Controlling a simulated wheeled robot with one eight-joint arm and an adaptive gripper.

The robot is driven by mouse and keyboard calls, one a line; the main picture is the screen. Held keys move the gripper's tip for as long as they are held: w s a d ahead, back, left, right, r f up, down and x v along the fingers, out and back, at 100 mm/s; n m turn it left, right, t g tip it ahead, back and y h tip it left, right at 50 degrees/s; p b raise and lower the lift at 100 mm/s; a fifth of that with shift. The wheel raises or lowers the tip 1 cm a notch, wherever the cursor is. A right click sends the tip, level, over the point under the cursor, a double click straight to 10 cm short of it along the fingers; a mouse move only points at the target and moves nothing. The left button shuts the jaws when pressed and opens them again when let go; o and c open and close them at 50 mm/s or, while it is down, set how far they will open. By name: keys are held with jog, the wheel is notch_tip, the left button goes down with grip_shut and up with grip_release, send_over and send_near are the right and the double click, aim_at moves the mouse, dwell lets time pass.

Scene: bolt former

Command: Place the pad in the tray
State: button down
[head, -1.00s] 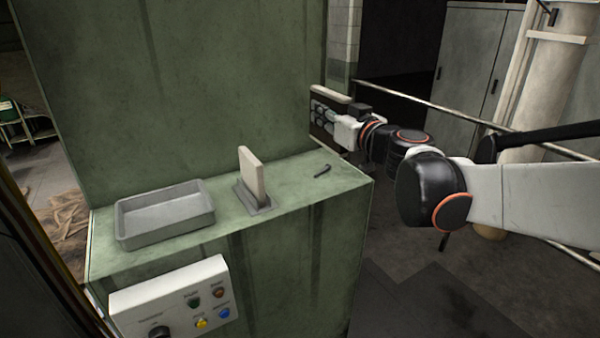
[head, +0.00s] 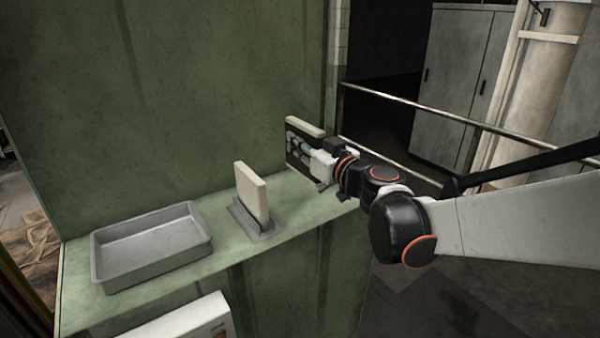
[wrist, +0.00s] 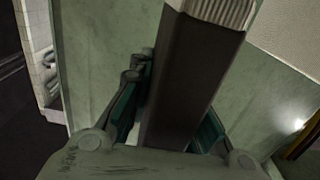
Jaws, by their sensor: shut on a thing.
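My gripper (head: 300,146) is shut on a pad (head: 305,126) with a pale ridged edge and dark brown faces. It holds the pad in the air above the right part of the green ledge. In the wrist view the pad (wrist: 195,75) runs between the two teal-lined fingers (wrist: 168,128). The shallow grey tray (head: 150,246) sits at the left of the ledge and looks empty. The tray is left of my gripper and apart from it.
A pale upright block (head: 252,192) stands in a grey slotted base (head: 254,224) between the tray and my gripper. A green wall (head: 180,90) rises behind the ledge (head: 290,205). A control box (head: 180,322) sticks out below. A rail (head: 430,108) runs at the right.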

notch_tip(320, 180, down, 10)
jog(key=b, duration=0.2)
jog(key=shift+f+b, duration=0.1)
jog(key=shift+b, duration=0.2)
jog(key=shift+f, duration=0.1)
jog(key=c, duration=1.5)
grip_release()
jog(key=shift+s+d+r, duration=0.15)
jog(key=shift+r, duration=0.05)
jog(key=shift+p+v, duration=0.9)
jog(key=shift+v, duration=5)
